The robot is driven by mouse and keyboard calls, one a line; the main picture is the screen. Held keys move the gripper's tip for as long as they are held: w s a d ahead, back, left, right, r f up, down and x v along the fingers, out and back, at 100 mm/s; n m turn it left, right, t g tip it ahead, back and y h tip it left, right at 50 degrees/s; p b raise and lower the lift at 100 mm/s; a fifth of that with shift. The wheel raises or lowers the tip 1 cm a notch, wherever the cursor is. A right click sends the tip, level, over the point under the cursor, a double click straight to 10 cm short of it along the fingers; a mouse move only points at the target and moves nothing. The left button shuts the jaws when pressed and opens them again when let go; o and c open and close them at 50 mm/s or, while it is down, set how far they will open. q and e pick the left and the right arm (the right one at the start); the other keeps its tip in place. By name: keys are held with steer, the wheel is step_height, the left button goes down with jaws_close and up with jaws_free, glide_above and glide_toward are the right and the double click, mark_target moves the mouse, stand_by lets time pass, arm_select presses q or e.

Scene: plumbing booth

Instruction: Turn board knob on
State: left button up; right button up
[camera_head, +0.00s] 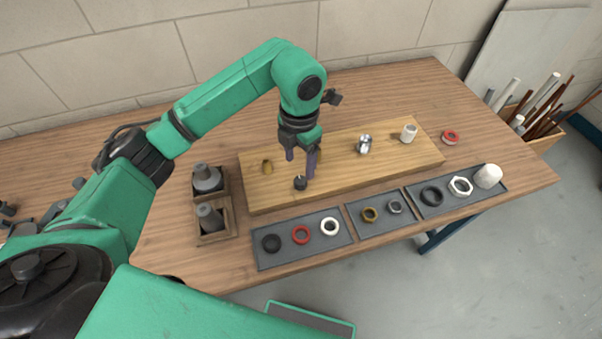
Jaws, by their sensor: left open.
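The wooden board (340,180) lies on the workbench and carries several fittings. A small black knob (300,184) stands near the board's front edge, left of centre. My left gripper (301,165) points down over the board, just behind the knob in the picture. Its two fingers are apart with nothing seen between them. I cannot tell whether a finger touches the knob. My right gripper is not in view.
The board also bears a brass fitting (267,167), a metal fitting (364,144) and a white fitting (409,133). Grey trays (340,240) of rings and nuts lie in front. A wooden holder (233,221) stands left, a red ring (451,137) right.

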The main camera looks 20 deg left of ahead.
mark_target(300, 179)
arm_select(q)
steer(key=f, duration=0.2)
steer(key=f+p, duration=0.1)
steer(key=f, duration=0.2)
steer(key=w+f, duration=0.1)
steer(key=f, duration=0.1)
steer(key=shift+f+p, duration=0.3)
steer(key=shift+f, duration=0.1)
steer(key=shift+s+f, duration=0.15)
steer(key=shift+f, duration=0.15)
steer(key=shift+c, duration=0.6)
jaws_close()
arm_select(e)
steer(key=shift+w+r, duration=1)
